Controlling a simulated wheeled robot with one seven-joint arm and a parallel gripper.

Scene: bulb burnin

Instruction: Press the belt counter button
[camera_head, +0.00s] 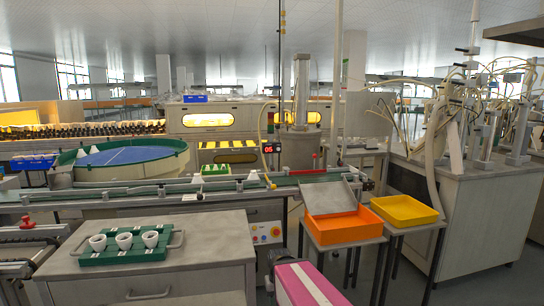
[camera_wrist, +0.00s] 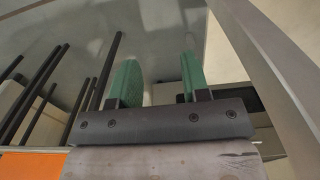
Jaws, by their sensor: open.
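The belt counter (camera_head: 271,148) is a small dark box with a red number display, apparently 05, on a post at the belt's far edge. Its button cannot be made out at this size. A panel with several small coloured round buttons (camera_head: 265,233) is on the front of the belt frame. The green conveyor belt (camera_head: 130,191) runs across the view. My gripper (camera_wrist: 158,72) shows in the wrist view, its two green fingers apart with nothing between them. I cannot make it out in the head view. No counter or button shows in the wrist view.
A grey cabinet top holds a green tray (camera_head: 98,258) with white cups. An orange bin (camera_head: 343,228) and a yellow bin (camera_head: 404,211) stand on small tables right of centre. Dark rods (camera_wrist: 40,85) and a pale beam (camera_wrist: 265,60) show near my gripper.

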